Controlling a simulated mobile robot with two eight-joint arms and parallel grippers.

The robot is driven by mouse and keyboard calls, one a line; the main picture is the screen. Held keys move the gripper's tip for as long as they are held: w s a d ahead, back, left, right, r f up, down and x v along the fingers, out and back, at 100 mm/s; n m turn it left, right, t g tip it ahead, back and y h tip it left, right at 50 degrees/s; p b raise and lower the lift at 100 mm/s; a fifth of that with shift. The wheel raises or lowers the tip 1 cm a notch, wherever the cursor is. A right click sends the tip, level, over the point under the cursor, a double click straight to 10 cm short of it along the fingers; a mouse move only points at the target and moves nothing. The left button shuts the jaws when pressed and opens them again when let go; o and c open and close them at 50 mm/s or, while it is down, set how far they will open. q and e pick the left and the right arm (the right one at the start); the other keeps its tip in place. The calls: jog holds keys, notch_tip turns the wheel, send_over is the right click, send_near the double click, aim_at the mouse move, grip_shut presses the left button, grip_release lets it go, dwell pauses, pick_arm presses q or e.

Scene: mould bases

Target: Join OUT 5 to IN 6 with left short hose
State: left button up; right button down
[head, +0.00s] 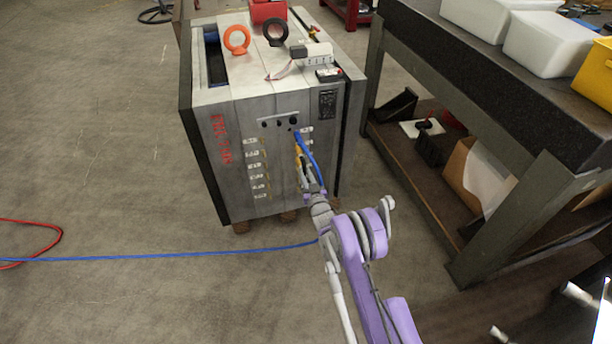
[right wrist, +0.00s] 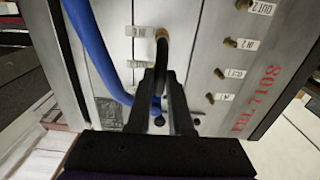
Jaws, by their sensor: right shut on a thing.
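The grey mould base (head: 235,130) stands on the floor, with columns of labelled brass fittings on its front. My right gripper (head: 309,184) is at the right-hand column; it also shows in the right wrist view (right wrist: 165,76). It is shut on a short dark hose (right wrist: 162,52). That hose's upper end in the wrist view meets a brass fitting (right wrist: 161,33) beside an upside-down label, possibly IN 6 (right wrist: 140,31). I cannot tell how firmly it is seated. The hose's other end is hidden behind the fingers. My left gripper is out of view.
A blue hose (head: 312,165) hangs close beside my right gripper; it also shows in the wrist view (right wrist: 95,50). Another blue hose stretch (head: 150,256) and a red hose (head: 45,225) lie on the floor. A workbench (head: 470,70) stands right.

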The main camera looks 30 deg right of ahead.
jog(key=shift+w+d+b, duration=0.1)
jog(key=shift+w+b, duration=0.2)
jog(key=shift+w, duration=0.15)
jog(key=c, duration=0.7)
grip_release()
jog(key=shift+c, duration=0.2)
jog(key=shift+o, duration=0.2)
jog(key=o, duration=0.4)
jog(key=shift+c, duration=0.2)
jog(key=shift+s, duration=0.15)
jog(key=v, duration=0.6)
jog(key=shift+s, duration=0.3)
jog(key=shift+r, duration=0.1)
